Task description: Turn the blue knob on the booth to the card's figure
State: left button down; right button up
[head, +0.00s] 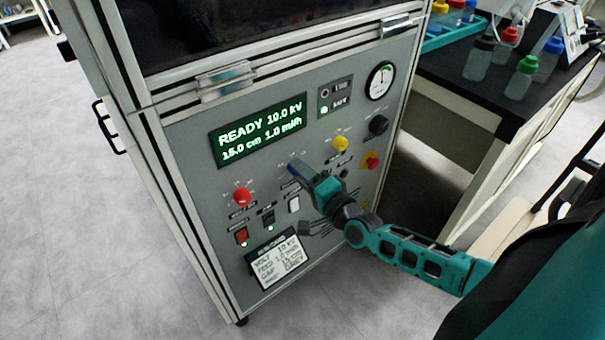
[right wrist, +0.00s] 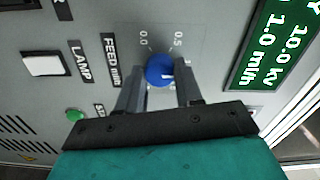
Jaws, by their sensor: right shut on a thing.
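The blue knob (right wrist: 160,70) sits on the grey booth panel (head: 215,185), beside a label that reads FEED. In the right wrist view, scale marks 0.0 and 0.5 show near it, and a pale pointer mark is on its face. My right gripper (right wrist: 161,82) is shut on the knob, one finger on each side. In the head view my right gripper (head: 304,178) reaches the panel and largely hides the knob. The card (head: 280,262) low on the panel appears to read VOLT 10 kV, FEED 1.0 ml/h, GAP 15 cm. The green display (head: 258,132) reads READY, 10.0 kV, 15.0 cm, 1.0 ml/h. My left gripper is out of view.
A red knob (head: 242,196), a yellow knob (head: 340,143), a black knob (head: 378,125) and a red-and-yellow stop button (head: 370,160) surround my gripper. A white lamp switch (right wrist: 45,64) is close by. A dark bench (head: 480,90) with bottles stands at right.

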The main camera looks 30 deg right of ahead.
dwell(0.4)
jog(key=o, duration=1)
jog(key=shift+o, duration=0.2)
jog(key=s+d+p, duration=0.1)
jog(key=s+p, duration=0.1)
jog(key=s, duration=1.1)
